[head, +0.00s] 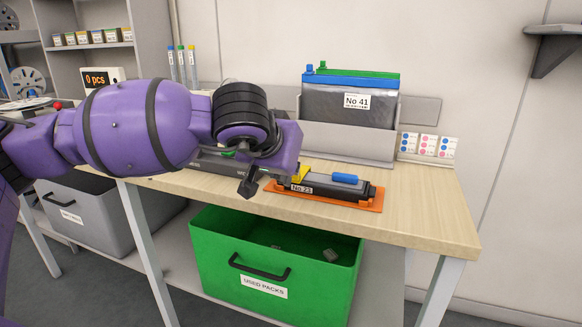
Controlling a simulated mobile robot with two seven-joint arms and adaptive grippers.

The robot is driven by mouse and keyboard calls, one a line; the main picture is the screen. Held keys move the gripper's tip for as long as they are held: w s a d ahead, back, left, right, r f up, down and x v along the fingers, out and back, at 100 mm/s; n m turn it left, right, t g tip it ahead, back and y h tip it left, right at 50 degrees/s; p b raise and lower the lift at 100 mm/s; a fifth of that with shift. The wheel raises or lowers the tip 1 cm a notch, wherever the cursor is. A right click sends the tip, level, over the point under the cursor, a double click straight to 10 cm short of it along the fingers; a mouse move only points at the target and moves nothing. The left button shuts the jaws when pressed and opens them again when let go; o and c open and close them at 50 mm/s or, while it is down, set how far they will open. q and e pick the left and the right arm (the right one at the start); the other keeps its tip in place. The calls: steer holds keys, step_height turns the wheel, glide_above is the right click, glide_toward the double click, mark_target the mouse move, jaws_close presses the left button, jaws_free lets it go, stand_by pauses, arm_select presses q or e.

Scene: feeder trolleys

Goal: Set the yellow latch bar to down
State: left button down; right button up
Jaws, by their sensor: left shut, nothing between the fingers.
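The yellow latch bar (301,173) shows as a small yellow piece at the left end of a black unit labelled No 23 (325,189). Most of it is hidden behind my purple wrist, so I cannot tell whether it is up or down. The black unit lies on an orange base (362,207) on the table and has a blue piece (344,178) on top. My left gripper (247,189) is shut and empty, just left of the unit near the table's front edge. It appears apart from the latch bar. My right gripper is not in view.
A grey holder (345,143) with a dark No 41 pack (346,106) stands behind the unit. A green bin (215,260) marked USED PACKS is below the table. The tabletop (430,205) is clear on the right. A counter display (101,79) is at left.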

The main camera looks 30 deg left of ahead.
arm_select(q)
steer(key=shift+r, duration=0.1)
steer(key=shift+r+p, duration=0.4)
steer(key=shift+r, duration=0.3)
